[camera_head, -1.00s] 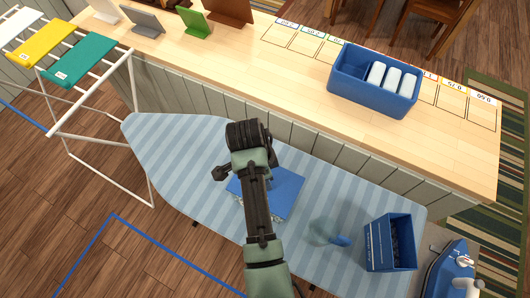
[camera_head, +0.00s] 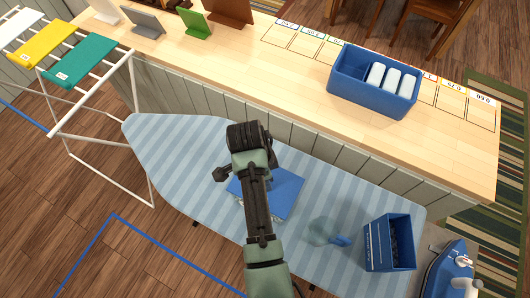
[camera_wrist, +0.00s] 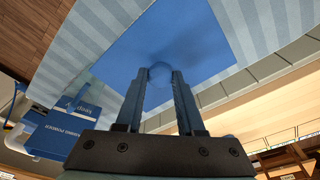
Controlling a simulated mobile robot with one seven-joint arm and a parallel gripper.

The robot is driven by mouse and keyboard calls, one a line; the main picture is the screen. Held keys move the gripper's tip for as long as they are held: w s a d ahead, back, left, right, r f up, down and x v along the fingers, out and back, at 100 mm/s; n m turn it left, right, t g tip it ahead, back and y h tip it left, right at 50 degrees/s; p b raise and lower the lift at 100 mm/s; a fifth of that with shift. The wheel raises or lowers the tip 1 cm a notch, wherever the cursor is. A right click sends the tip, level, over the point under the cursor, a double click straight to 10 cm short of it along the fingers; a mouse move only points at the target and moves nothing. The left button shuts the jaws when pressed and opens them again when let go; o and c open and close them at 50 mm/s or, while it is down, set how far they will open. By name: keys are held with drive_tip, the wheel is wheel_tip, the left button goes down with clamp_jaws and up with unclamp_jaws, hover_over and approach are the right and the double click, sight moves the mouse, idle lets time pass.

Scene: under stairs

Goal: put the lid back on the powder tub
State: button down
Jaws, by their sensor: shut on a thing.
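The lid (camera_head: 287,191) is a flat blue square over the middle of the ironing board. My gripper (camera_wrist: 158,82) is shut on the small round blue knob at the lid's centre, one finger on each side. In the head view my arm hides the knob and part of the lid. A pale, speckled strip (camera_head: 249,212) shows beneath the lid's lower left edge. It looks like part of the powder tub, which is otherwise hidden. I cannot tell whether the lid touches it.
A blue washing powder box (camera_head: 378,246) stands right on the striped ironing board (camera_head: 180,150). A clear scoop (camera_head: 322,231) with a blue handle lies left of it. An iron (camera_head: 452,272) is at the lower right. A counter with a blue bin (camera_head: 345,88) runs behind.

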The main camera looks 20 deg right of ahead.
drive_tip(key=shift+f+b, duration=0.55)
drive_tip(key=shift+f, duration=0.25)
unclamp_jaws()
idle(0.5)
drive_tip(key=shift+r, duration=0.1)
wheel_tip(320, 180, up, 6)
drive_tip(key=p, duration=0.6)
idle(0.6)
